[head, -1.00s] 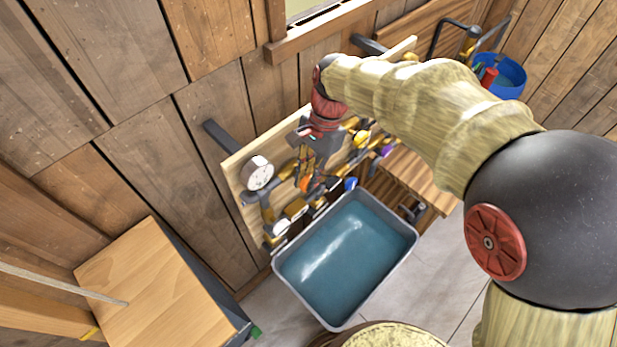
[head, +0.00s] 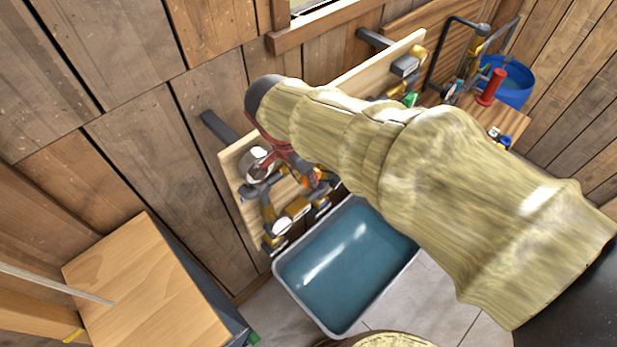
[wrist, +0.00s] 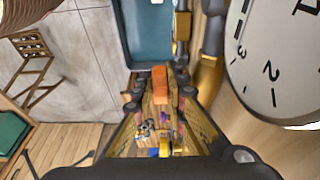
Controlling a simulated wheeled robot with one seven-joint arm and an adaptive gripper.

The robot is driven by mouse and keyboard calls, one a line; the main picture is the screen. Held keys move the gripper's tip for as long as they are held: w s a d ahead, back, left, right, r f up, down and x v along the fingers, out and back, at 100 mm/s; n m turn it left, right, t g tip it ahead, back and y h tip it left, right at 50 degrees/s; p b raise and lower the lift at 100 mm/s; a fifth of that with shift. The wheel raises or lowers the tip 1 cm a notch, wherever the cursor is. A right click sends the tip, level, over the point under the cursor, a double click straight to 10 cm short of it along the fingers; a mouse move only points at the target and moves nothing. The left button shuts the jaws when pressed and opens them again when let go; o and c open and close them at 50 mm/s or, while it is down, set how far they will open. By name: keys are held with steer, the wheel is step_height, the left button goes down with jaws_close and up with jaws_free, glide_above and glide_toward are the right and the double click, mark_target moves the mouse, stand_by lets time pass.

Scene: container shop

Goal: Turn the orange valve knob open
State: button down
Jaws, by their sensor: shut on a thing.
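The orange valve knob (wrist: 160,78) is between the fingertips of my gripper (wrist: 160,98) in the wrist view. The fingers are shut on it, one at each side. In the head view the orange knob (head: 314,178) shows as a small patch on the pipework, beside my dark red wrist. My gripper is mostly hidden there by my arm. The knob's exact turn angle cannot be told.
A round white gauge (wrist: 280,62) is close to the right of my gripper; it also shows in the head view (head: 257,160). A tub of bluish water (head: 345,268) stands below the wooden panel (head: 233,165). A blue bucket (head: 515,85) stands far right.

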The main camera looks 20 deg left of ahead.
stand_by(0.3)
steer(key=c, duration=1.8)
jaws_free()
steer(key=shift+c, duration=0.2)
steer(key=shift+o, duration=0.2)
steer(key=v, duration=1.2)
